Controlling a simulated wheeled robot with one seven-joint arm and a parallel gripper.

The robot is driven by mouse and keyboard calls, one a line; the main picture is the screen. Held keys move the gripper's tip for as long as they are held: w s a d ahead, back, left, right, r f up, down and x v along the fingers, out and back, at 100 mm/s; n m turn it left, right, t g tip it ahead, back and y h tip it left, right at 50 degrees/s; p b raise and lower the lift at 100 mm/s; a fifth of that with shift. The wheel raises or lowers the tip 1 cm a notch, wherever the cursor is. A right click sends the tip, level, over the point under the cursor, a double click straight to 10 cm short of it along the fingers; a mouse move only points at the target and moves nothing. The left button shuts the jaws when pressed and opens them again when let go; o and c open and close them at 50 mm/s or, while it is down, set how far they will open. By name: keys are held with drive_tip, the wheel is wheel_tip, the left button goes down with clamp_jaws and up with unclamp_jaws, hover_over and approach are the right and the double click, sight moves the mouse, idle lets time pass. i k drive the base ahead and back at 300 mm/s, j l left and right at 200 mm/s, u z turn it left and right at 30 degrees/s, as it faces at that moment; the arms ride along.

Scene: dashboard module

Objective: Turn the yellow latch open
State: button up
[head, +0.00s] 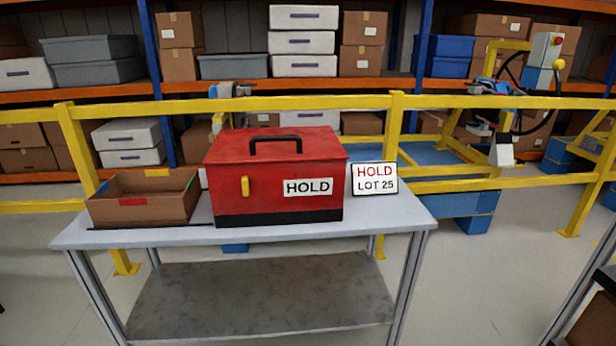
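The yellow latch (245,186) is a small upright piece on the front face of the red toolbox (270,178), left of its HOLD label (308,187). The toolbox stands on the grey table (385,213), with its lid down and a black handle (288,146) on top. The latch is in plain sight with nothing in front of it. My gripper is not in view.
An open brown box (150,211) stands left of the toolbox, and a HOLD LOT 25 sign (374,179) stands to its right. A yellow railing (320,103) runs behind the table. Shelves with boxes stand beyond it.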

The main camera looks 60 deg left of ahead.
sight(245, 183)
drive_tip(key=i+l+u, duration=0.15)
drive_tip(key=u, duration=0.2)
drive_tip(key=i+l+u, duration=0.15)
drive_tip(key=u, duration=2.55)
drive_tip(key=i+j+z, duration=0.3)
drive_tip(key=k+l, duration=0.05)
drive_tip(key=k, duration=0.05)
